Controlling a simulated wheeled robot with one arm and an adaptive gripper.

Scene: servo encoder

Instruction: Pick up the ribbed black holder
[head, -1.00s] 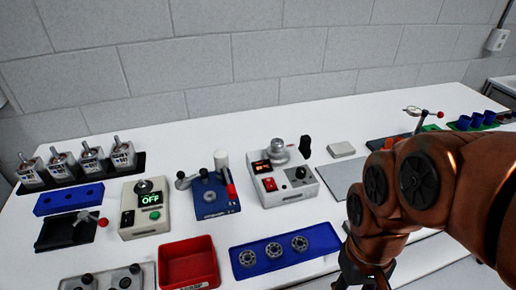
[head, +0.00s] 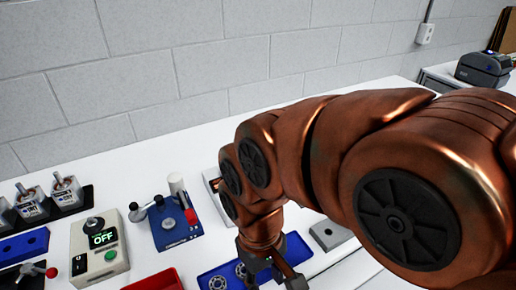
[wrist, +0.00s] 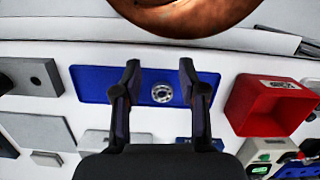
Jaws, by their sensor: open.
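I cannot make out a ribbed black holder for certain in either current view. The small black upright piece behind the control box in the earlier head view is now hidden by my arm. My gripper (head: 270,274) is open over the blue tray (head: 295,246) at the bottom of the head view. In the wrist view, my gripper (wrist: 159,68) has its two dark fingers spread above the blue tray (wrist: 95,84), with nothing held. A grey metal ring (wrist: 161,93) lies in the tray and shows between the fingers. Part of the tray is hidden by the fingers.
A red bin (wrist: 268,104) stands beside the tray. The head view shows an OFF-display box (head: 98,247), a blue-based lever device (head: 176,232) and a label printer (head: 484,68) at far right. White table shows between items.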

